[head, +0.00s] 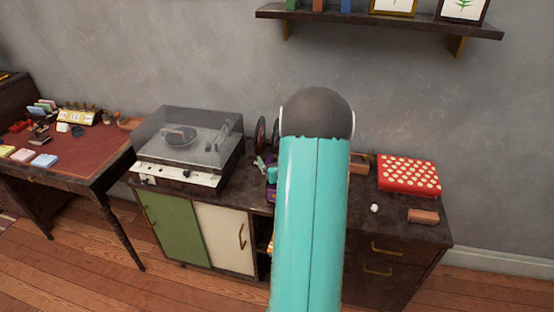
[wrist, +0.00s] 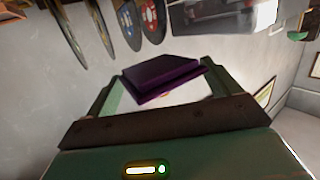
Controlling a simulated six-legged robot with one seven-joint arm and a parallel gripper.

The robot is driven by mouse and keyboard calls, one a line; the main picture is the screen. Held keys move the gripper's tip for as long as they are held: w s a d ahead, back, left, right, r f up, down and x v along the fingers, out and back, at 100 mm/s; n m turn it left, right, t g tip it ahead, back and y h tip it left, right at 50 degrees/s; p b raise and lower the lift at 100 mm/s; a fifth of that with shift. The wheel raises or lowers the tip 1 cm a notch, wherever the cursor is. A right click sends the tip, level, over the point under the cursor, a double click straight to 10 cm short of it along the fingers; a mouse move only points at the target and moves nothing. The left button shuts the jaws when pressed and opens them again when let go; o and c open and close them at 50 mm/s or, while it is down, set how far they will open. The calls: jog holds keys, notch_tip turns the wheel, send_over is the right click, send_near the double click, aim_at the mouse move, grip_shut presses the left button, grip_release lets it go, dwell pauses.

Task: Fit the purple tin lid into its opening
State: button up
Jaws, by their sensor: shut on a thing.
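The purple tin lid (wrist: 163,78) shows in the wrist view as a dark purple, block-like piece, tilted. My gripper (wrist: 160,88) is shut on it, with the lid at the fingertips. In the head view, a bit of my teal gripper (head: 268,171) shows just left of my arm, above the sideboard. A small purple patch (head: 271,192) lies below it; I cannot tell whether it is the lid or the tin. I cannot make out the opening in either view; my arm hides much of the middle of the sideboard.
A record player (head: 185,150) with a clear cover stands left on the sideboard (head: 415,237). A red dotted box (head: 409,175), a brown block (head: 423,216) and a small white ball (head: 374,208) are at the right. Upright records (wrist: 130,22) stand near my gripper. A shelf (head: 380,21) hangs above.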

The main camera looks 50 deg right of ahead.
jog(key=shift+s+d, duration=0.15)
jog(key=shift+f, duration=2.4)
jog(key=shift+f, duration=1.4)
dwell(0.6)
jog(key=o, duration=0.7)
jog(key=shift+o, duration=0.2)
jog(key=shift+s, duration=0.1)
jog(key=v, duration=1.3)
jog(key=shift+s+a, duration=0.25)
jog(key=shift+a, duration=0.05)
